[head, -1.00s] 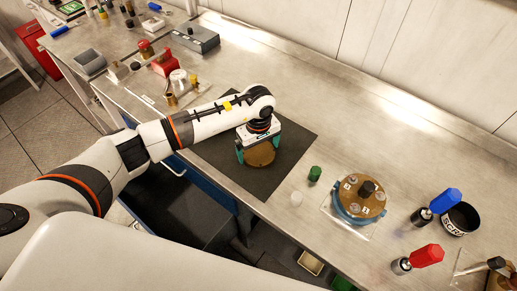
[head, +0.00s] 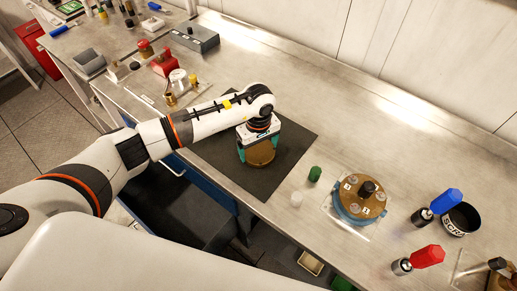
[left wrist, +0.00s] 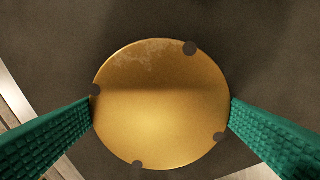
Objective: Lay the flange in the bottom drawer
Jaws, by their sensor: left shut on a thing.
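The flange (head: 261,154), a round brass-coloured disc with several dark notches in its rim, is at the dark mat (head: 285,131) on the bench. It fills the middle of the left wrist view (left wrist: 160,105). My left gripper (head: 259,152) points down over it. Its green fingers press on opposite sides of the rim, shut on the flange. I cannot tell whether the flange is clear of the mat. Below the bench edge is a blue drawer front (head: 207,187) with a pale handle; my arm hides part of this area. My right gripper is not in view.
Right of the mat stand a green cap (head: 315,174), a white cap (head: 296,199), a blue-and-brass round housing (head: 360,199), a black bowl (head: 461,219) and red and blue-handled tools. A red block (head: 165,64) and grey box (head: 196,39) stand behind left.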

